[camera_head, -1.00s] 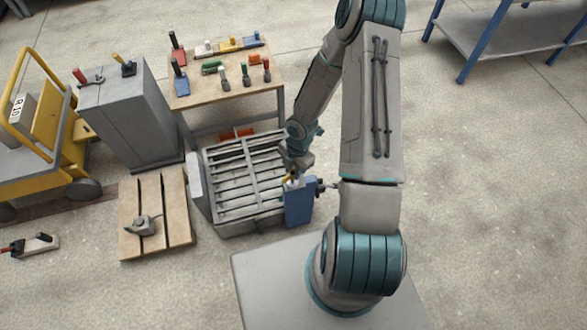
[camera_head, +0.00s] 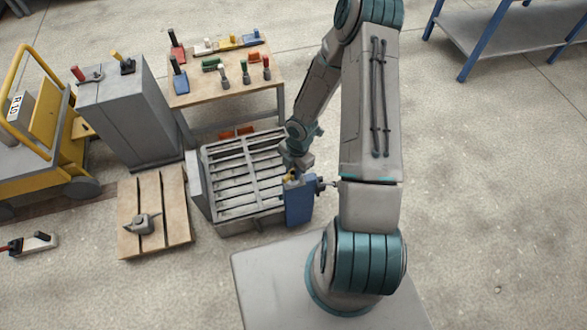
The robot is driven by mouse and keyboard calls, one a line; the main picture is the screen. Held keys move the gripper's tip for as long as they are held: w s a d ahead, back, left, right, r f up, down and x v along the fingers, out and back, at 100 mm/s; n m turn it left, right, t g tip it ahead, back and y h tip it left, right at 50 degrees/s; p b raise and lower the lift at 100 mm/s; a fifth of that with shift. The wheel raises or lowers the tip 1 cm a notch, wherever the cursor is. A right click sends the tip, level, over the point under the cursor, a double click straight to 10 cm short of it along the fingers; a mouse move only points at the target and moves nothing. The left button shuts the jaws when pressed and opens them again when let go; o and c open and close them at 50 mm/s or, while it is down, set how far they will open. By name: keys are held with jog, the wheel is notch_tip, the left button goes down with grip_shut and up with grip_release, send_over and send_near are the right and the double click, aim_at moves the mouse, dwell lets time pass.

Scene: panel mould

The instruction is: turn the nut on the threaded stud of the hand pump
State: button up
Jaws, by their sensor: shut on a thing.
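The hand pump is the blue block (camera_head: 298,207) at the right end of the slatted grey mould, with a grey fitting (camera_head: 325,185) sticking out on its right. My gripper (camera_head: 293,176) reaches down to the top of the blue block from above. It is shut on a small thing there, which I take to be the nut. The nut and the threaded stud are too small and too covered by my gripper to make out. A small yellow part (camera_head: 290,176) shows beside the fingers.
The slatted grey mould (camera_head: 238,222) lies left of the pump. A wooden pallet (camera_head: 178,210) with a grey part, a grey cabinet (camera_head: 130,125), a tool table (camera_head: 247,82) and a yellow cart (camera_head: 60,160) stand further left.

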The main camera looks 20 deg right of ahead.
jog(key=shift+f+b, duration=0.75)
jog(key=shift+f, duration=0.35)
jog(key=o, duration=1)
jog(key=shift+o, duration=0.2)
notch_tip(320, 180, up, 14)
jog(key=w+d+p, duration=0.1)
jog(key=p, duration=0.3)
jog(key=shift+d+f, duration=0.15)
jog(key=shift+d, duration=0.25)
